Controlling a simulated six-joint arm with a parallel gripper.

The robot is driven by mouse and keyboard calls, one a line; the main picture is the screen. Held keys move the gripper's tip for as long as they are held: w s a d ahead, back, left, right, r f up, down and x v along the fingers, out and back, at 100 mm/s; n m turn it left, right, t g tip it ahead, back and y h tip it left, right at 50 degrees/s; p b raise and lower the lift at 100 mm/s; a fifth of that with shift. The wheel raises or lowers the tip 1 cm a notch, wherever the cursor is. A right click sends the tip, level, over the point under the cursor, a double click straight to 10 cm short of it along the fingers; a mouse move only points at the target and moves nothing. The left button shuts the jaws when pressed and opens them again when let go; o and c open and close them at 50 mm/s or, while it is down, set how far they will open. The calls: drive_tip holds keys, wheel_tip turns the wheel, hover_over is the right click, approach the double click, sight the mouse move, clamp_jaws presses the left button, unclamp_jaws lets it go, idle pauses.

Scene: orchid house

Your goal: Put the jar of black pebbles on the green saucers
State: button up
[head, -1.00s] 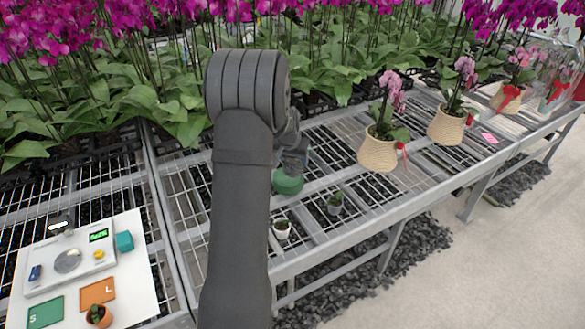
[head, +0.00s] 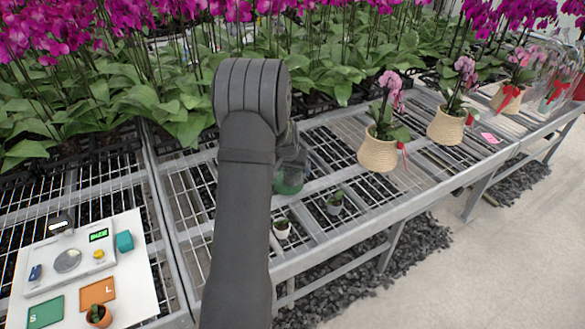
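The green saucers (head: 290,188) are on the wire bench just right of my forearm, partly covered by my arm and gripper. My gripper (head: 289,167) is over them, a dark shape low behind my forearm. Its fingertips cannot be made out, so whether it is open or shut does not show. A dark, glassy patch shows between the gripper and the green; it may be the jar of black pebbles, but it is too small and covered to be sure. Whether it touches the saucers cannot be told.
Two small potted plants (head: 282,228) (head: 335,203) stand close in front of the saucers. Orchids in woven pots (head: 378,153) stand to the right. A white board (head: 140,283) with a scale (head: 68,261), cards and a cactus pot (head: 99,316) lies at left. Tall orchids fill the back.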

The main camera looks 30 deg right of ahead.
drive_tip(key=v, duration=1.2)
drive_tip(key=shift+r, duration=0.15)
drive_tip(key=x, duration=1.2)
drive_tip(key=shift+r, duration=0.95)
drive_tip(key=shift+f, duration=0.1)
